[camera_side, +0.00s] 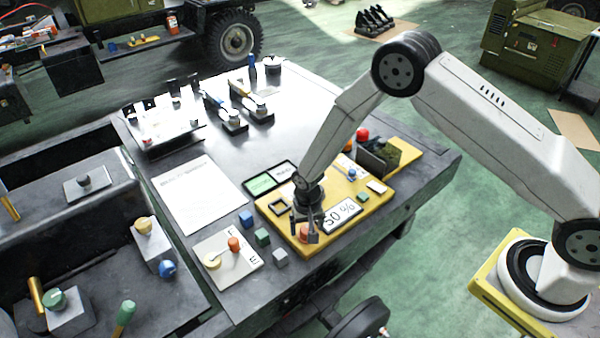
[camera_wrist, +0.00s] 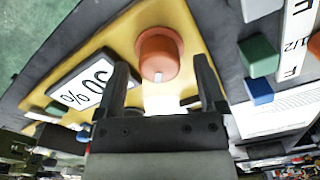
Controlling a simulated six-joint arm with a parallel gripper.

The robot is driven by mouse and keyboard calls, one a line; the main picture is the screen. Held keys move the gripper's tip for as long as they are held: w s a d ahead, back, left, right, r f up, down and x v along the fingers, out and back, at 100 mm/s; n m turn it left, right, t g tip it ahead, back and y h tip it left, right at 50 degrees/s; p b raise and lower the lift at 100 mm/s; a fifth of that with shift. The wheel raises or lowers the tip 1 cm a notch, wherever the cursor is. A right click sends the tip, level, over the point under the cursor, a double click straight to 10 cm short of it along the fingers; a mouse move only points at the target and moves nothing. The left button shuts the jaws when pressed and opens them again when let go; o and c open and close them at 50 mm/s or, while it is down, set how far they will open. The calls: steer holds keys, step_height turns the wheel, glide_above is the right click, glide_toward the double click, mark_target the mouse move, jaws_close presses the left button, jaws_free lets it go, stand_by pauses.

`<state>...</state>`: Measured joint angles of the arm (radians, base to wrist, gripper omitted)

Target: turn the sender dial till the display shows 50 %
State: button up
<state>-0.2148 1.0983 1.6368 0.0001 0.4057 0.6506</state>
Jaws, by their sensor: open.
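The sender dial is an orange round knob (camera_side: 304,232) near the front corner of a yellow board (camera_side: 376,208). It also shows in the wrist view (camera_wrist: 160,52), with a pale mark on its side facing my gripper. My gripper (camera_side: 306,236) is at the dial in the side view. In the wrist view its open fingers (camera_wrist: 160,75) point toward the dial, one to each side, with nothing gripped. I cannot tell whether either finger touches it.
A panel with an orange knob and a cream knob (camera_side: 228,252) lies left of the board. Blue, green and grey cubes (camera_side: 263,237) stand between them. A paper sheet (camera_side: 198,195) lies further left.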

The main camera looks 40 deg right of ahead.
mark_target(307, 228)
steer(key=shift+r, duration=3.2)
steer(key=shift+r, duration=0.1)
steer(key=shift+s+d+r, duration=0.15)
steer(key=shift+r, duration=0.15)
steer(key=s+d+r+n+t, duration=0.1)
steer(key=s+d+r, duration=0.3)
steer(key=s+r, duration=0.4)
steer(key=s+d+r+n+t, duration=0.1)
steer(key=s+d+r+n, duration=0.3)
steer(key=s+r, duration=0.4)
steer(key=shift+s+d+r+t, duration=0.15)
steer(key=shift+d+t, duration=0.15)
steer(key=shift+d, duration=0.4)
